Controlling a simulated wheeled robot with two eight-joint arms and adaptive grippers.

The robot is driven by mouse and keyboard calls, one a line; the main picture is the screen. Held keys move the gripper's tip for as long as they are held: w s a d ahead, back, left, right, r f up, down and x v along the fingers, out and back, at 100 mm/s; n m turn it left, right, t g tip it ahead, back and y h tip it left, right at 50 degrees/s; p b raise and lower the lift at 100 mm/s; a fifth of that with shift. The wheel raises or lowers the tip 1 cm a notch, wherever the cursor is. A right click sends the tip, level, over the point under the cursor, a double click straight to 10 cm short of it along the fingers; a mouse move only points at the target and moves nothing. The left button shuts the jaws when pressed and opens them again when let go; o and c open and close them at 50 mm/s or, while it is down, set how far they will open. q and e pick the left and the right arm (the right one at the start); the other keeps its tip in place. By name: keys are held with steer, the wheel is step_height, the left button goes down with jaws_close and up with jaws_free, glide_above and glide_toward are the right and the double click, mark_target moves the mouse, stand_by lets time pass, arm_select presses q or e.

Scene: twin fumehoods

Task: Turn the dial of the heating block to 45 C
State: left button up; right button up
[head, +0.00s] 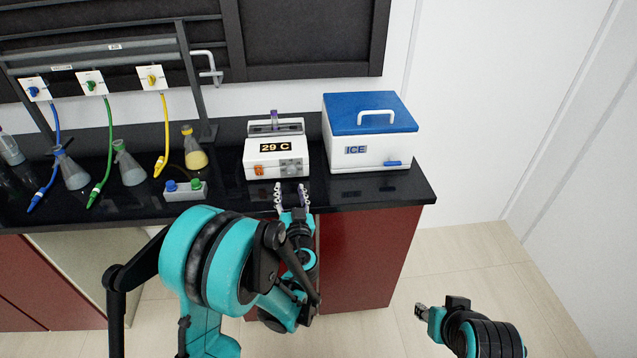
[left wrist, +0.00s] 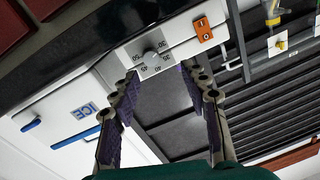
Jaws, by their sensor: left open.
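The white heating block (head: 258,160) stands on the black bench, and its display (head: 275,146) reads 29 C. Its grey dial (head: 291,167) is at the right of the front face. The left wrist view shows the dial (left wrist: 150,59) with a numbered scale around it; the exact pointer setting is too small to tell. My left gripper (head: 291,188) is open and empty, just in front of the dial and apart from it. In the left wrist view its two fingers (left wrist: 160,75) frame the dial from below. My right gripper (head: 421,311) is low at the right, over the floor, its jaws unclear.
A white ice box (head: 370,152) with a blue lid stands right of the block. An orange switch (head: 259,170) is left of the dial. A small box with knobs (head: 185,190) and several flasks stand to the left. The bench front edge lies under my left gripper.

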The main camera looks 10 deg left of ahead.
mark_target(292, 172)
arm_select(q)
steer(key=shift+w+d+f, duration=0.15)
steer(key=shift+d, duration=0.4)
steer(key=shift+w+d+f, duration=0.1)
steer(key=shift+w, duration=0.2)
steer(key=b+x, duration=0.2)
steer(key=x, duration=0.5)
steer(key=shift+w, duration=0.1)
jaws_close()
arm_select(e)
steer(key=shift+s+d+f, duration=0.1)
steer(key=shift+s+f, duration=0.05)
steer(key=shift+f, duration=0.35)
steer(key=shift+s+d+f, duration=0.1)
steer(key=shift+f, duration=0.35)
